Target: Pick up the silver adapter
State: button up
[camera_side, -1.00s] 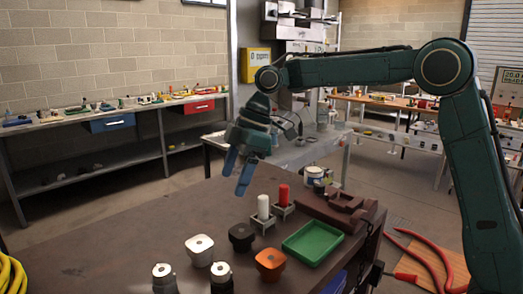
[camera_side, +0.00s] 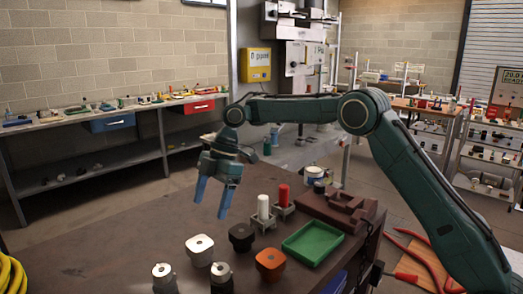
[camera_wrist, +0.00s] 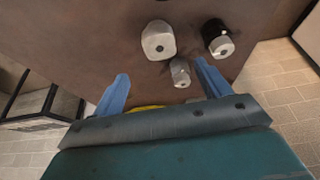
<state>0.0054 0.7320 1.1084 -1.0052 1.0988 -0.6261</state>
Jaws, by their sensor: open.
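My gripper (camera_side: 212,199) is open and empty, blue fingers pointing down above the brown table in the side view. Its fingers also show spread in the wrist view (camera_wrist: 160,72). A pale, whitish-silver adapter with a top hole (camera_side: 200,249) stands on the table below it; it also shows in the wrist view (camera_wrist: 158,42). Two smaller pieces with silvery tops, a left one (camera_side: 164,276) and a right one (camera_side: 221,274), stand at the front. Which piece the task means by silver adapter I cannot tell for sure. Nothing touches the fingers.
A black adapter (camera_side: 241,237) and an orange adapter (camera_side: 270,263) stand close by. A green tray (camera_side: 312,243) lies to the right, with white (camera_side: 263,207) and red (camera_side: 284,194) cylinders behind it. The table's left part (camera_side: 105,245) is clear.

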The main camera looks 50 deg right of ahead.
aim_at(199, 243)
jog(key=shift+x, duration=4.1)
jog(key=shift+f, duration=0.1)
jog(key=shift+x, duration=2.55)
jog(key=c, duration=1.2)
jog(key=shift+c, duration=1)
jog(key=shift+w, duration=0.1)
jog(key=shift+r, duration=5.1)
